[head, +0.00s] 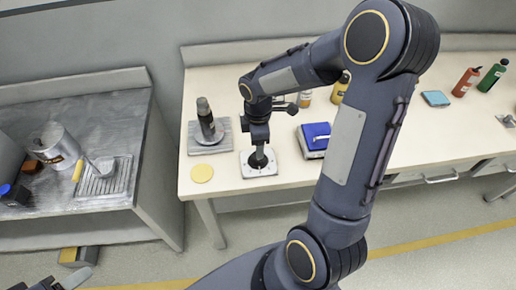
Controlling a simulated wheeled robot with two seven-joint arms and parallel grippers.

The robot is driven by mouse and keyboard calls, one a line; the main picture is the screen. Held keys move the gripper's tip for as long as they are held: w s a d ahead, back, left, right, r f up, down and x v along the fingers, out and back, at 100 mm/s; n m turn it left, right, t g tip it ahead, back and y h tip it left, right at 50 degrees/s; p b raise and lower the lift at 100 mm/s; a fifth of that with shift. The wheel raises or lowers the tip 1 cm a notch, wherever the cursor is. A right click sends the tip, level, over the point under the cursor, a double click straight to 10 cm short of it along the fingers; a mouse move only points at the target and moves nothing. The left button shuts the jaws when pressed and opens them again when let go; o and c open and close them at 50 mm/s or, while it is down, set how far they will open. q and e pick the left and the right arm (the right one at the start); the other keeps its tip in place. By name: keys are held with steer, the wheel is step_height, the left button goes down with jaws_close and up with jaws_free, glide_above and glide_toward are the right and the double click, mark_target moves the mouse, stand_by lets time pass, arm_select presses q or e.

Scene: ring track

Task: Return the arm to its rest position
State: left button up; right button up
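My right arm arches across the middle of the head view, its elbow high at the upper right. My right gripper (257,133) hangs from its wrist, pointing down over the worktable. Below it is a white square plate (248,170) with a dark round piece (261,160) on it. The gripper is right above this piece; I cannot tell if it touches it. Its fingers are too small and dark to tell open from shut. Part of my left gripper (60,281) shows low in the bottom left corner, over the floor, with nothing visible in it.
A grey bench (120,130) with a metal can (55,147) stands left. A floor gap separates them.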

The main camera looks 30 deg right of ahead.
step_height(320, 180, up, 2)
steer(key=shift+r, duration=0.1)
stand_by(0.5)
steer(key=shift+s+r, duration=0.15)
steer(key=shift+r, duration=0.1)
steer(key=s+a+r+m+t+y, duration=0.2)
steer(key=s+a+r+m, duration=0.2)
steer(key=s+m, duration=0.3)
steer(key=s+a+r+m+t+y, duration=0.1)
steer(key=s+a+r+m+t, duration=0.2)
steer(key=s+r+m, duration=0.3)
steer(key=s+a+m, duration=0.1)
steer(key=s, duration=0.2)
steer(key=shift+s+r+t+y, duration=0.15)
steer(key=shift+t+y, duration=0.15)
steer(key=shift+y, duration=0.1)
stand_by(0.4)
